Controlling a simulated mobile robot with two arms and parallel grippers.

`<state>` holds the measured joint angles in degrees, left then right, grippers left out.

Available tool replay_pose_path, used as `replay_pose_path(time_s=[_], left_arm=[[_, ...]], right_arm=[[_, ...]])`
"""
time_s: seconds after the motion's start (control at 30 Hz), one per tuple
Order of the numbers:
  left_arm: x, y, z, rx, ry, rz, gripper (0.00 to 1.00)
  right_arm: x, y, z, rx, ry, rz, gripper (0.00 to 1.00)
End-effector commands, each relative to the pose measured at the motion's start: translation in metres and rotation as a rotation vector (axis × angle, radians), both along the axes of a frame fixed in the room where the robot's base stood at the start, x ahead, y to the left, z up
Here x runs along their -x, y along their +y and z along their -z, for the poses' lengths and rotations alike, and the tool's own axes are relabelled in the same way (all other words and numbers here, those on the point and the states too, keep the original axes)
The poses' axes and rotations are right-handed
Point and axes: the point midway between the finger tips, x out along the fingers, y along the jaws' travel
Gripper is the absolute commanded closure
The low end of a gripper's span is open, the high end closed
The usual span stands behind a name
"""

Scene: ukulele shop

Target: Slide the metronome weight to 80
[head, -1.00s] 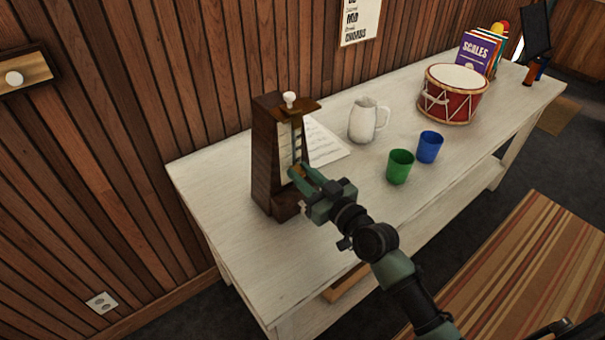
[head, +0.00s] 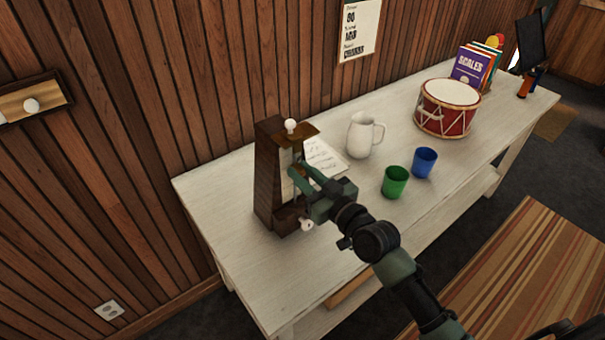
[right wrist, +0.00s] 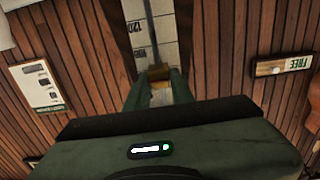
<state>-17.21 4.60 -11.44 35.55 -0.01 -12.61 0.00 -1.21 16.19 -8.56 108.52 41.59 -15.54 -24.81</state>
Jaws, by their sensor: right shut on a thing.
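The dark wooden metronome (head: 268,185) stands upright at the near left end of the white table, with a white knob on top and another low at its side. Its pale scale strip (head: 285,160) faces my right gripper (head: 296,168). In the right wrist view the scale (right wrist: 164,28) shows sideways numbers, among them 120, with a thin rod running along it. The brass-coloured weight (right wrist: 158,73) sits on the rod between the tips of my right gripper (right wrist: 158,80), which is shut on it. The mark beside the weight is too small to read surely. My left gripper is out of view.
On the white table (head: 225,205) stand a white pitcher (head: 359,137), a green cup (head: 395,182), a blue cup (head: 425,162) and a red drum (head: 446,110). A sheet of music (head: 325,156) lies behind the metronome. The wood wall is close behind.

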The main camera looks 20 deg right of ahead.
Motion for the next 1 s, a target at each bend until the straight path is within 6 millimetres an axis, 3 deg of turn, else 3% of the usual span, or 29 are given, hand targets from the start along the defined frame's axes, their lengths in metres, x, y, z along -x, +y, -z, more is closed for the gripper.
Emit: replay_pose_path(time_s=[0.27, 0.3, 0.37, 0.73, 1.0], left_arm=[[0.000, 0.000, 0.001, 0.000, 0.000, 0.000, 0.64], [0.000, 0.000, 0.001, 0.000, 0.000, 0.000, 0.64], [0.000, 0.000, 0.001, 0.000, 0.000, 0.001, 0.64], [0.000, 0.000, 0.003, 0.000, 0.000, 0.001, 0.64], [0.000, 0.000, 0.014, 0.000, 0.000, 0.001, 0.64]], right_arm=[[0.000, 0.000, 0.002, -0.001, 0.001, -0.001, 1.00], [0.000, 0.000, 0.002, 0.000, 0.002, -0.001, 0.66], [0.000, 0.000, 0.002, 0.000, 0.002, -0.001, 0.55], [0.005, -0.002, 0.003, 0.001, 0.002, -0.001, 0.55], [0.046, -0.017, 0.005, 0.001, 0.004, -0.001, 0.55]])
